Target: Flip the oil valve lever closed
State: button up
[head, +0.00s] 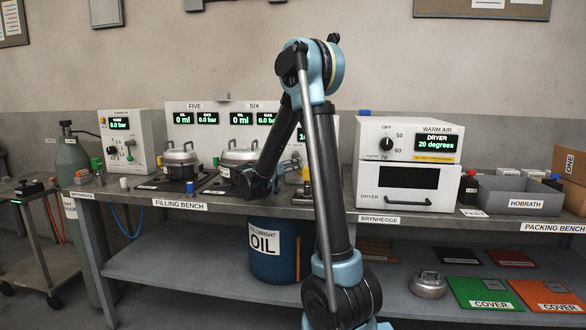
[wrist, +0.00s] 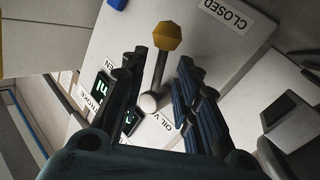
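The oil valve lever (wrist: 158,75) shows in the wrist view as a grey rod with a yellow faceted knob (wrist: 167,37). It rises from a round pale pivot (wrist: 150,101) on a white panel (wrist: 205,55). An OPEN label (wrist: 108,69) is to its left and a CLOSED label (wrist: 225,15) to its upper right. The knob points up, between the two labels. My gripper (wrist: 161,58) is open, with its fingers on either side of the rod and visible gaps. In the head view, my gripper (head: 272,180) is low before the panel, and my arm hides part of that area.
Two lidded pots (head: 180,163) stand on the filling bench (head: 150,198) to the left of my gripper. The dryer (head: 408,186) stands on the right. A blue oil drum (head: 275,265) is below the bench. Display boxes (wrist: 103,88) sit close to the left finger.

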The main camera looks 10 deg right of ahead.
grip_shut()
jog(key=shift+w+a+r+m+g+y, duration=0.15)
jog(key=shift+w+a+m+g+y, duration=0.15)
jog(key=shift+m+y, duration=0.35)
jog(key=shift+w+a+r+m+g+y, duration=0.15)
jog(key=shift+a+m+y, duration=0.25)
jog(key=shift+m, duration=0.45)
jog(key=shift+s, duration=0.1)
